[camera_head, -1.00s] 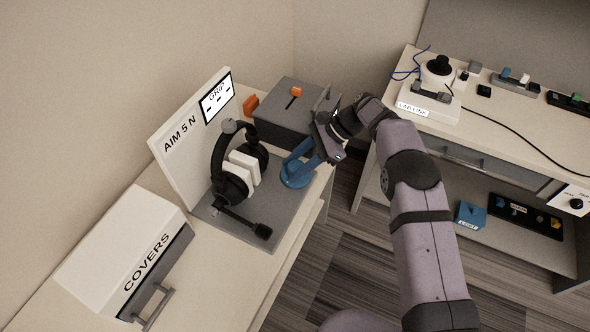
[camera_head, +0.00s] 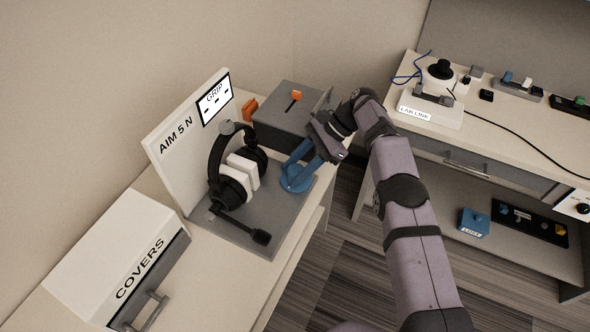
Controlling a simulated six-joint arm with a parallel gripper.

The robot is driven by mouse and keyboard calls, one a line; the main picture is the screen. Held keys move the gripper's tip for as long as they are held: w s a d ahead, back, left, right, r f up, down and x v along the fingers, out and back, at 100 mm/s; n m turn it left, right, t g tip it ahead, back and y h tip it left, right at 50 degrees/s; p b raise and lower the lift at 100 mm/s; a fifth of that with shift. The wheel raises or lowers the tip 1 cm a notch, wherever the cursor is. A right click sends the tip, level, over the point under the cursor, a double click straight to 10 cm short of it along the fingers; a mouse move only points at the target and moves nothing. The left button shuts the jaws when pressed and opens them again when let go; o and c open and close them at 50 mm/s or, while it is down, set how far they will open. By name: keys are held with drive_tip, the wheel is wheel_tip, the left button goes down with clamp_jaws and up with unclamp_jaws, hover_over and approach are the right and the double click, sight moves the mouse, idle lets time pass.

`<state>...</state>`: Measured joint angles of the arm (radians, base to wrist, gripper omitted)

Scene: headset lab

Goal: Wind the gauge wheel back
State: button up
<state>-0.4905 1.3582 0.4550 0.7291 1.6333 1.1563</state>
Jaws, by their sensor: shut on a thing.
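The gauge wheel (camera_head: 296,180) is a small blue round part at the right edge of the grey gauge plate (camera_head: 255,225), with blue pieces rising from it to my gripper. My gripper (camera_head: 300,160) comes down on it from the upper right and is shut on it. The exact contact is too small to make out. A headset (camera_head: 222,165) with black band and white pads stands on the plate, left of the wheel. Behind it is a white board marked "AIM 5 N" with a "GRIP" display (camera_head: 215,97) showing dashes only.
A white "COVERS" box (camera_head: 115,255) is at the front left. A second bench (camera_head: 480,130) with lab gear is at the right, across a floor gap.

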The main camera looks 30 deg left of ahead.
sight(295, 170)
drive_tip(key=o, duration=1)
drive_tip(key=shift+o, duration=0.2)
drive_tip(key=shift+r, duration=0.1)
wheel_tip(295, 170, up, 8)
drive_tip(key=shift+r+p, duration=0.15)
drive_tip(key=shift+p, duration=0.35)
drive_tip(key=shift+r+p, duration=0.6)
drive_tip(key=shift+r, duration=0.15)
